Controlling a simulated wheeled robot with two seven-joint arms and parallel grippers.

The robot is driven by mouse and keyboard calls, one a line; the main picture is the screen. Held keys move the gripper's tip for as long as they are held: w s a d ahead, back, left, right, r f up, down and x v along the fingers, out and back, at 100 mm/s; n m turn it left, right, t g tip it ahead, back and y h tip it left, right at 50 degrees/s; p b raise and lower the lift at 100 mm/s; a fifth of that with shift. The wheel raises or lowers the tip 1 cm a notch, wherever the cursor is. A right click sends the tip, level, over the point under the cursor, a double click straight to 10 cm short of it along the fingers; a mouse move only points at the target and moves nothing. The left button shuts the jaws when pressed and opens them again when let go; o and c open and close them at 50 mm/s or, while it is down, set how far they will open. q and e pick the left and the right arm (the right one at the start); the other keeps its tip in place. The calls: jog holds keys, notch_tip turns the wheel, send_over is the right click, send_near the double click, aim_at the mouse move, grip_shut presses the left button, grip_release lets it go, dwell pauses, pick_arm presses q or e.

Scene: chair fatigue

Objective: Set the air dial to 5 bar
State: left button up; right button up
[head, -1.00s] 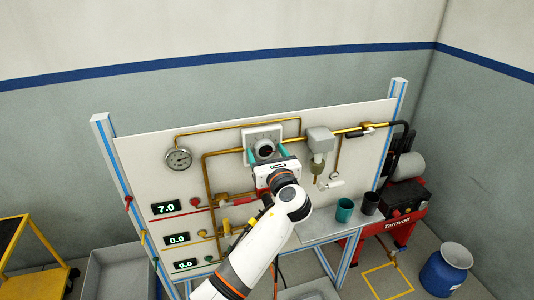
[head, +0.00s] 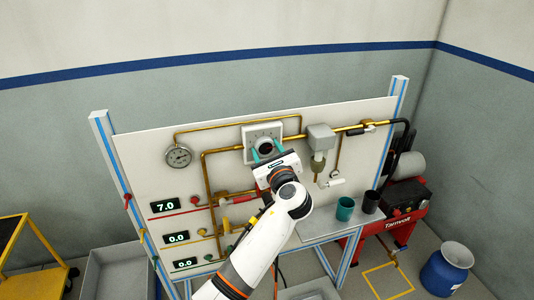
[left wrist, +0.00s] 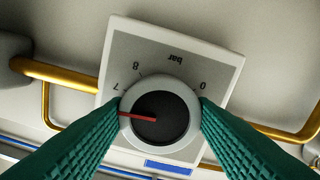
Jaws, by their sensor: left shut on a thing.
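The air dial (head: 265,143) is a dark round knob with a pale rim on a square white plate, fixed to the upper middle of the panel. In the left wrist view the knob (left wrist: 160,117) appears with its scale upside down, and 7, 8, 0 and "bar" are legible. Its red pointer points left, a little below the 7; the marks there are hidden by a finger. My left gripper (head: 267,152) has its teal fingers shut on the knob's rim from both sides. My right gripper is not in view.
A round gauge (head: 179,157) and brass pipes surround the dial. The upper display (head: 166,206) reads 7.0; the lower two read 0.0. A grey block (head: 320,138) sits close to the right of the dial. Teal (head: 345,208) and dark cups stand on the bench.

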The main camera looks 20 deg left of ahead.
pick_arm(q)
jog(key=n+b, duration=0.1)
jog(key=n, duration=0.1)
jog(key=n+b, duration=0.1)
jog(key=n, duration=0.2)
jog(key=shift+f+n+b, duration=0.2)
jog(key=shift+n+b, duration=0.1)
jog(key=shift+b, duration=0.05)
jog(key=shift+r+n+b, duration=0.1)
jog(key=shift+n+b, duration=1.15)
jog(key=shift+n, duration=0.95)
jog(key=o, duration=1)
jog(key=shift+r, duration=0.1)
